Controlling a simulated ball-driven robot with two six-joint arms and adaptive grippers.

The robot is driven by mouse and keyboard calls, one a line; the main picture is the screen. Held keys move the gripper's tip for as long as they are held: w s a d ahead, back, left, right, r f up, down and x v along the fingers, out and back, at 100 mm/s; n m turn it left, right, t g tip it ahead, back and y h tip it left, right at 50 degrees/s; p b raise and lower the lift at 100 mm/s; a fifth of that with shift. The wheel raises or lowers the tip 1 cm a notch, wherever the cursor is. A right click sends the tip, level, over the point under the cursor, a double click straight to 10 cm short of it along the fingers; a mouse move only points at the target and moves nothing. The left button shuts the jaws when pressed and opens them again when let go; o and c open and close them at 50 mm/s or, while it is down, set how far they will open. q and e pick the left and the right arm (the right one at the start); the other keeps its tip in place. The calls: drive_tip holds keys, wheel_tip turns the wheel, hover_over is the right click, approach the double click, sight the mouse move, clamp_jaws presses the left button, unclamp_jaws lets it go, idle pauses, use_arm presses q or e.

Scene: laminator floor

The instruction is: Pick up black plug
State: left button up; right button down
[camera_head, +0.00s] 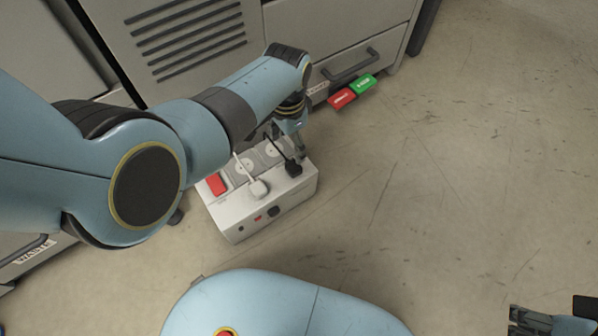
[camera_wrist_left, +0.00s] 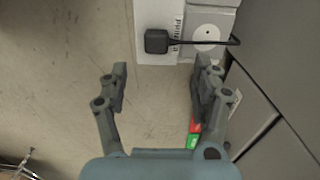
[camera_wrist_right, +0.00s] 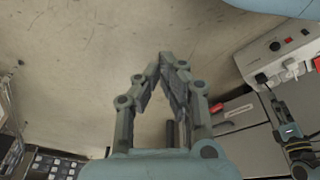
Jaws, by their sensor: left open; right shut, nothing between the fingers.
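The black plug (camera_head: 293,168) sits in the right-hand part of a white power box (camera_head: 262,208) on the floor, its cable running back toward my left gripper. In the left wrist view the black plug (camera_wrist_left: 156,41) is at the top, on the white box (camera_wrist_left: 150,14), ahead of the fingertips and slightly left of the middle of the gap. My left gripper (camera_wrist_left: 160,75) is open and empty, its fingers apart from the plug. In the head view it is partly hidden by its own arm. My right gripper (camera_wrist_right: 168,62) is shut and empty, well to the right of the box.
A white plug (camera_head: 259,188) and a red switch (camera_head: 216,184) are on the same box. A red block (camera_head: 342,98) and a green block (camera_head: 363,83) lie by the grey cabinet drawer (camera_head: 335,62).

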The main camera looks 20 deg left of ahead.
sight(291, 167)
use_arm(q)
wheel_tip(291, 167, down, 3)
drive_tip(key=shift+s+f+b, duration=0.15)
drive_tip(key=shift+b, duration=0.8)
drive_tip(key=shift+f+b, duration=0.5)
drive_tip(key=shift+f, duration=0.5)
drive_tip(key=shift+s+d+f+b, duration=0.1)
drive_tip(key=shift+d+f+b, duration=0.05)
drive_tip(key=shift+f+b, duration=1.15)
drive_tip(key=shift+s+f+b, duration=0.1)
drive_tip(key=shift+f+b, duration=0.4)
drive_tip(key=shift+f, duration=0.2)
drive_tip(key=shift+f+b, duration=0.45)
drive_tip(key=shift+f, duration=0.15)
use_arm(e)
drive_tip(key=w+a+f+t, duration=0.1)
drive_tip(key=w+f+t, duration=0.2)
drive_tip(key=f+t, duration=0.2)
drive_tip(key=shift+f+t+y, duration=0.3)
drive_tip(key=shift+f+t, duration=0.05)
drive_tip(key=shift+t, duration=1.05)
use_arm(q)
drive_tip(key=shift+c, duration=0.5)
use_arm(e)
drive_tip(key=shift+w+a+r, duration=0.1)
drive_tip(key=shift+w, duration=0.05)
use_arm(q)
drive_tip(key=c, duration=1.1)
